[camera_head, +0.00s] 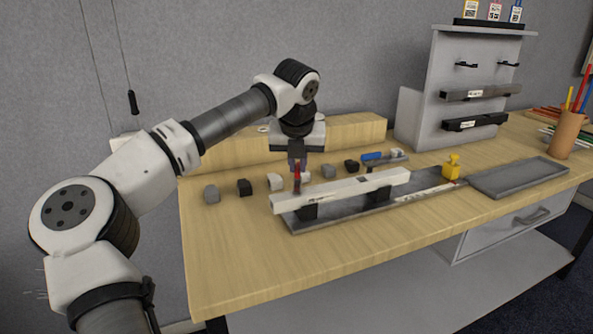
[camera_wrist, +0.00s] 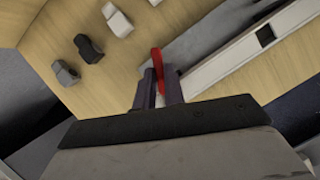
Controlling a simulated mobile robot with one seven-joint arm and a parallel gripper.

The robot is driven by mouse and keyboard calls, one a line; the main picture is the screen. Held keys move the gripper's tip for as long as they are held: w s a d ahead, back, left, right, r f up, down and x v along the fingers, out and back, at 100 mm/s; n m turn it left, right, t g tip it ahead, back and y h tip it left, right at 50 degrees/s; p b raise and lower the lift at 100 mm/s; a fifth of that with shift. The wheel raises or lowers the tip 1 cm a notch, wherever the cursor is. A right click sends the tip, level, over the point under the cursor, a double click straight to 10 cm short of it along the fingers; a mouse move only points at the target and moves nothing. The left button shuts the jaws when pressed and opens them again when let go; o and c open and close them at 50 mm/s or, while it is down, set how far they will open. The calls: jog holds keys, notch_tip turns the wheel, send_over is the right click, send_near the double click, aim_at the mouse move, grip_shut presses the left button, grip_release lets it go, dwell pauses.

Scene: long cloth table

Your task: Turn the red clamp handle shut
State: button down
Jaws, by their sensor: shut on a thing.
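The red clamp handle (camera_head: 297,178) stands at the left end of a long white bar (camera_head: 345,187) on a grey base plate (camera_head: 380,208). My gripper (camera_head: 297,166) reaches down to it from above. In the wrist view the red handle (camera_wrist: 159,68) lies between the two fingers of my gripper (camera_wrist: 159,85), which are shut on it. The handle's tip sticks out past the fingers. Its lower part and pivot are hidden by the fingers and bar.
Several small grey, black and white blocks (camera_head: 244,187) stand in a row behind the bar. A blue-handled clamp (camera_head: 372,156) lies farther back. A yellow piece (camera_head: 451,167) and a grey tray (camera_head: 520,178) are to the right. The table's front left (camera_head: 235,250) is clear.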

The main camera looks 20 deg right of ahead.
jog(key=n+y+b, duration=0.1)
jog(key=n, duration=0.1)
jog(key=n+y, duration=0.1)
jog(key=n, duration=0.1)
jog(key=shift+d+n+b, duration=0.2)
jog(key=shift+n+b, duration=0.2)
dwell(0.4)
jog(key=c, duration=1.5)
grip_release()
jog(key=p+v, duration=0.1)
jog(key=v, duration=1.3)
jog(key=shift+s+f, duration=0.15)
jog(key=shift+s, duration=0.05)
